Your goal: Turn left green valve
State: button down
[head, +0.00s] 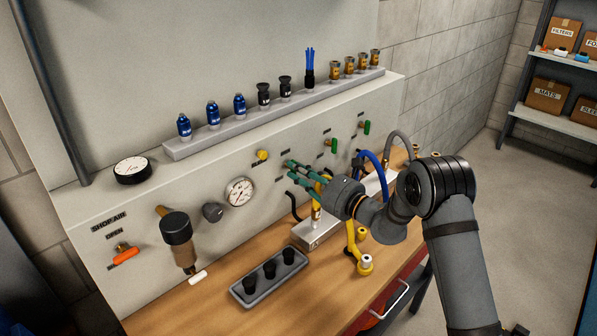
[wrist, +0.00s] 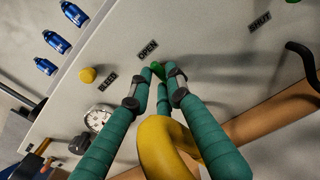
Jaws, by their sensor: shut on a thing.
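My gripper (head: 297,170) has long green fingers and is up against the grey panel, to the right of the yellow knob (head: 262,156). In the wrist view the fingertips (wrist: 158,78) close around a small bright green valve handle (wrist: 157,68) just below the OPEN label (wrist: 148,50). The fingers hide most of this handle, and its exact angle is hard to tell. In the head view the fingers cover it. Two other green valve handles, a nearer one (head: 333,145) and a farther one (head: 366,127), are on the panel to the right, apart from my gripper.
A yellow curved piece (wrist: 168,140) lies between the fingers in the wrist view. A pressure gauge (head: 240,192) and an orange-handled valve (head: 126,255) are to the left. Below, the wooden bench holds a dark tray (head: 250,297) with black fittings and a metal block (head: 322,228).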

jog(key=shift+r+m, duration=0.1)
jog(key=shift+m, duration=0.3)
jog(key=shift+w+d+m+p, duration=0.1)
jog(key=shift+m+p, duration=1.65)
jog(key=shift+m, duration=1.1)
jog(key=shift+w+d+m+p, duration=0.15)
jog(key=shift+m+p, duration=1.55)
jog(key=shift+m, duration=1.1)
jog(key=shift+w+d+m+p, duration=0.1)
jog(key=shift+m+p, duration=1.65)
jog(key=shift+m, duration=1.1)
jog(key=c, duration=1.7)
grip_release()
jog(key=shift+o, duration=0.3)
